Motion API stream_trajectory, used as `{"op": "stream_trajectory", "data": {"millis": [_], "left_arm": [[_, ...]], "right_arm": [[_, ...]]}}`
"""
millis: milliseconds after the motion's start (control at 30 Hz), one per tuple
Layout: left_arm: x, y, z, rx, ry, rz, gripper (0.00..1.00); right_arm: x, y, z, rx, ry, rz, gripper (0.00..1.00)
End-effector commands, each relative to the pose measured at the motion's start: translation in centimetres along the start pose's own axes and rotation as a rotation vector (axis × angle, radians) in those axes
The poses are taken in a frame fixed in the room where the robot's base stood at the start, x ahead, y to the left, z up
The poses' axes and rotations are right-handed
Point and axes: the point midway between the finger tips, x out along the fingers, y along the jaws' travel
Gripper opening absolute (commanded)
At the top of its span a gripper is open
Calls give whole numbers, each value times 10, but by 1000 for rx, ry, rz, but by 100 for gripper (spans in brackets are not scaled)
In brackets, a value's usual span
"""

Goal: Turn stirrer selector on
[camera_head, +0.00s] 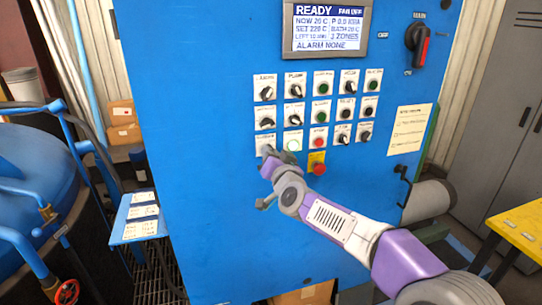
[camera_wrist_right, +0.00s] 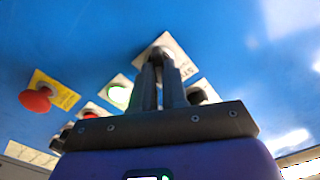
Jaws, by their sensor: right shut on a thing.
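The stirrer selector sits on a white plate (camera_head: 264,138) at the lower left of the button rows on the blue cabinet. Its plate also shows in the right wrist view (camera_wrist_right: 168,44), with part of a label starting "ST". My right gripper (camera_head: 268,153) is at this plate, with its fingers (camera_wrist_right: 158,62) close together against it. The fingers are shut on the selector knob, which they hide, so its angle cannot be read. My left gripper is not in view.
A lit green button (camera_head: 293,145) is just right of the gripper. A red button (camera_head: 319,143) and a red emergency stop (camera_head: 319,169) are further right. Rows of black selectors lie above. A display (camera_head: 326,27) reads READY. A blue side shelf (camera_head: 133,233) stands at left.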

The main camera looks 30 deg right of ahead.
Motion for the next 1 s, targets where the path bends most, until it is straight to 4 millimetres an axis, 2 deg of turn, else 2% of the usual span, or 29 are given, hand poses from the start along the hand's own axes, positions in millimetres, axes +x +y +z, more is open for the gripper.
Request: {"op": "stream_trajectory", "data": {"millis": [133, 167, 300, 667, 1000], "left_arm": [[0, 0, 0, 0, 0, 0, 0], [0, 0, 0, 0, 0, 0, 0], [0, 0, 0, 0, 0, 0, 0], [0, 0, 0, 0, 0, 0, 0], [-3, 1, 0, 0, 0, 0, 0]], "right_arm": [[0, 0, 0, 4, -1, 0, 0], [0, 0, 0, 4, -1, 0, 16], [0, 0, 0, 3, 0, 0, 37], [-5, 0, -1, 2, 1, 0, 38], [-55, 0, -1, 3, 1, 0, 38]]}}
